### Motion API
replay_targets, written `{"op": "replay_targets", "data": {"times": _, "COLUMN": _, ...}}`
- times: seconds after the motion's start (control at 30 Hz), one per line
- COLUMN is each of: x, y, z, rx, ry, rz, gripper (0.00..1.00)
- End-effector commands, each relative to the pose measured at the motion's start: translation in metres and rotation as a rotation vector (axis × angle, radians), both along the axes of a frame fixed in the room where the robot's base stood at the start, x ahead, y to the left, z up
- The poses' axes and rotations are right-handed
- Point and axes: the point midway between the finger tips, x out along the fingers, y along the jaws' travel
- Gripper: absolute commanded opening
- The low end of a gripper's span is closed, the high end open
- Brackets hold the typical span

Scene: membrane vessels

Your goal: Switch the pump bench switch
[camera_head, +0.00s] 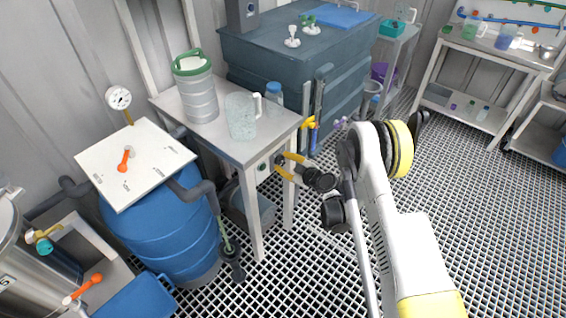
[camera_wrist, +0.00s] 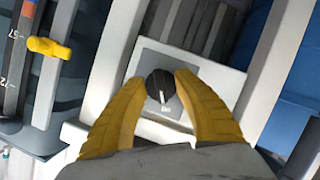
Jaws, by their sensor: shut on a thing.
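The pump bench switch is a black rotary knob (camera_wrist: 160,86) with a white pointer line, on a grey plate (camera_wrist: 196,72). In the wrist view the plate is fixed to the white front of the bench. My gripper (camera_wrist: 161,78) has its two yellow fingers on either side of the knob, shut on it. The knob's pointer faces the lower part of the picture, near a small label that I cannot read. In the head view my gripper (camera_head: 281,163) reaches the front edge of the bench (camera_head: 240,152), and its fingers largely hide the switch.
A blue barrel (camera_head: 165,235) stands to the left. A big dark tank (camera_head: 290,62) is behind. A yellow handle (camera_wrist: 48,48) is left of my fingers. Grated floor (camera_head: 480,220) is free at right.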

Motion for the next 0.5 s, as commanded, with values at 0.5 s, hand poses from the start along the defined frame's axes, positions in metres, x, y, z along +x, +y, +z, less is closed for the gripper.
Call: {"op": "replay_targets", "data": {"times": 0.5, "x": 0.0015, "y": -0.0001, "z": 0.0010, "rx": 0.074, "ry": 0.090, "rz": -0.004, "gripper": 0.07}}
